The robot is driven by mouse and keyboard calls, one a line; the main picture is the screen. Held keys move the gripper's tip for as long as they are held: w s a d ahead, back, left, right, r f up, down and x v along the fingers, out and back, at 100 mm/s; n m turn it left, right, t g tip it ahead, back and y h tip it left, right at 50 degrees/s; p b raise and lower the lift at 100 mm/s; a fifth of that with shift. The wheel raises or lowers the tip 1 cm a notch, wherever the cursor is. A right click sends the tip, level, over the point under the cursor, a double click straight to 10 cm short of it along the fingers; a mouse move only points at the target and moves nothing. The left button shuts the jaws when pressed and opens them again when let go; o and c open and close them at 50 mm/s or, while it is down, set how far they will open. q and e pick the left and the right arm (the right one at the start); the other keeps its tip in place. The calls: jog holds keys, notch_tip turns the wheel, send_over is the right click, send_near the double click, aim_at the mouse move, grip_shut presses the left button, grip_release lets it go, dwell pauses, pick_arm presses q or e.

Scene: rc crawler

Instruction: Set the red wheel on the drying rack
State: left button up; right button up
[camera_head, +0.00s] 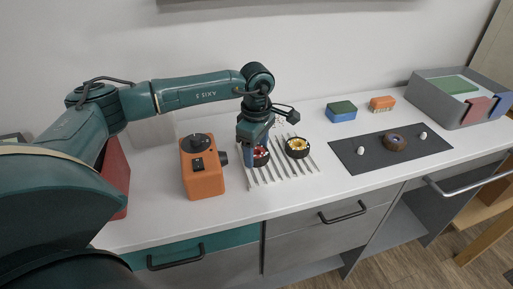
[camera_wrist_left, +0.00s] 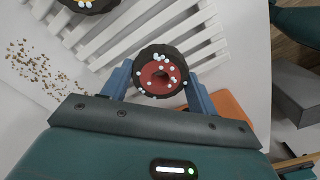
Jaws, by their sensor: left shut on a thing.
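The red wheel (camera_head: 261,157), a dark tyre with a red hub, is between the fingers of my left gripper (camera_head: 254,150). In the left wrist view the wheel (camera_wrist_left: 160,72) shows its red hub with several pale dots on it, and both blue fingers (camera_wrist_left: 160,90) close on its tyre. The drying rack (camera_head: 283,180), a row of white slats, lies on the counter under the wheel; its slats also show in the wrist view (camera_wrist_left: 205,48). I cannot tell whether the wheel touches the slats. My right gripper is not in view.
A wheel with a yellow hub (camera_head: 298,147) lies on the rack to the right. An orange device (camera_head: 203,172) stands close left. A dark mat (camera_head: 375,160) holds another wheel (camera_head: 395,142). Brown crumbs (camera_wrist_left: 38,68) lie beside the rack.

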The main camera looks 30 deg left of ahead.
pick_arm(q)
jog(key=shift+f, duration=0.15)
jog(key=o, duration=1)
jog(key=shift+c, duration=0.2)
jog(key=shift+r, duration=0.35)
notch_tip(320, 180, up, 12)
jog(key=b, duration=0.1)
jog(key=shift+f, duration=0.15)
